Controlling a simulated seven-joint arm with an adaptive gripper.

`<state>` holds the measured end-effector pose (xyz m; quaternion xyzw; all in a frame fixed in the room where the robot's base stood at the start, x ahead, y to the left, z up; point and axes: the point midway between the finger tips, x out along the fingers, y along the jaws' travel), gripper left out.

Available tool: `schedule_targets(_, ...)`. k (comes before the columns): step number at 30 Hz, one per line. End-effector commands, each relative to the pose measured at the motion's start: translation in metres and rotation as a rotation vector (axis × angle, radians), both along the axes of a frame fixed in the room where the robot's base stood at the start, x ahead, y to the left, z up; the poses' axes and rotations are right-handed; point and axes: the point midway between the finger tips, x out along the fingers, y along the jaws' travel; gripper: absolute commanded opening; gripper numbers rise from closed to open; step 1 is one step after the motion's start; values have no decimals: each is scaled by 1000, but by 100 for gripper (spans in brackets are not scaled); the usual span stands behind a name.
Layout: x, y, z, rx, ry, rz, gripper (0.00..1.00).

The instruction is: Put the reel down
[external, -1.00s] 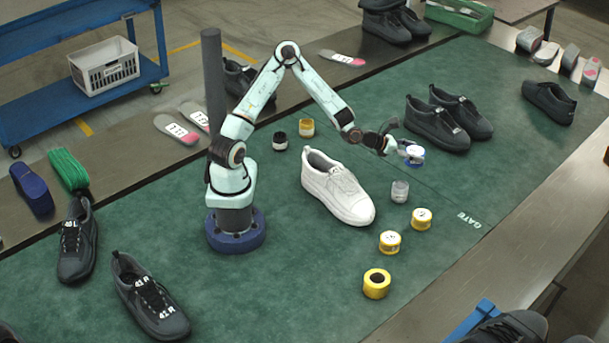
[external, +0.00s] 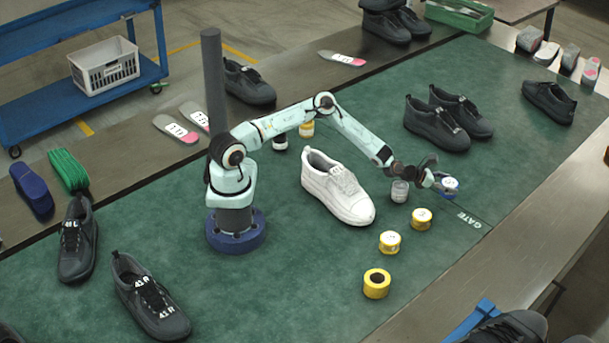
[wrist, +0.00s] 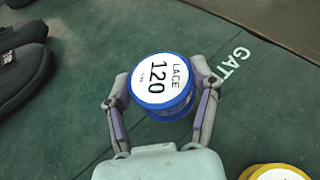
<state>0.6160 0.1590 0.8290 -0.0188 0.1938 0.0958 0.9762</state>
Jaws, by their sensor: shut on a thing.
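The reel (wrist: 161,82) is a blue spool with a white top label reading "LACE 120". In the wrist view it sits between the two fingers of my gripper (wrist: 162,96), which is shut on it. In the external view the reel (external: 449,186) shows blue and white at the tip of my gripper (external: 442,183), low over the green mat beside the "GATE" marking. I cannot tell whether its underside touches the mat.
Yellow reels (external: 421,219) stand in a row toward the front. A grey reel (external: 399,191) stands just left of my gripper. A white shoe (external: 338,188) is left of that, and dark shoes (external: 437,124) are behind. Mat beyond the GATE lettering (external: 468,219) is clear.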

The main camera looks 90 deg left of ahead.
Motion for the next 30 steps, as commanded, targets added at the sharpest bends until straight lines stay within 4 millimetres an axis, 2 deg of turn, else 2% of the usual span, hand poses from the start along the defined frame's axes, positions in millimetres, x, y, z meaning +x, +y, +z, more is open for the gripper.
schedule_targets(6, 11, 3, -14, 1, -2, 2, 24)
schedule_targets(12, 11, 3, -41, 0, -1, 1, 24)
schedule_targets(22, 11, 3, -44, 0, -2, 1, 24)
schedule_targets(23, 11, 3, -44, 0, -2, 1, 70)
schedule_targets(24, 11, 3, -44, 0, -2, 1, 82)
schedule_targets(25, 10, 3, -43, 0, -2, 1, 86)
schedule_targets(30, 11, 3, -43, 0, -2, 1, 86)
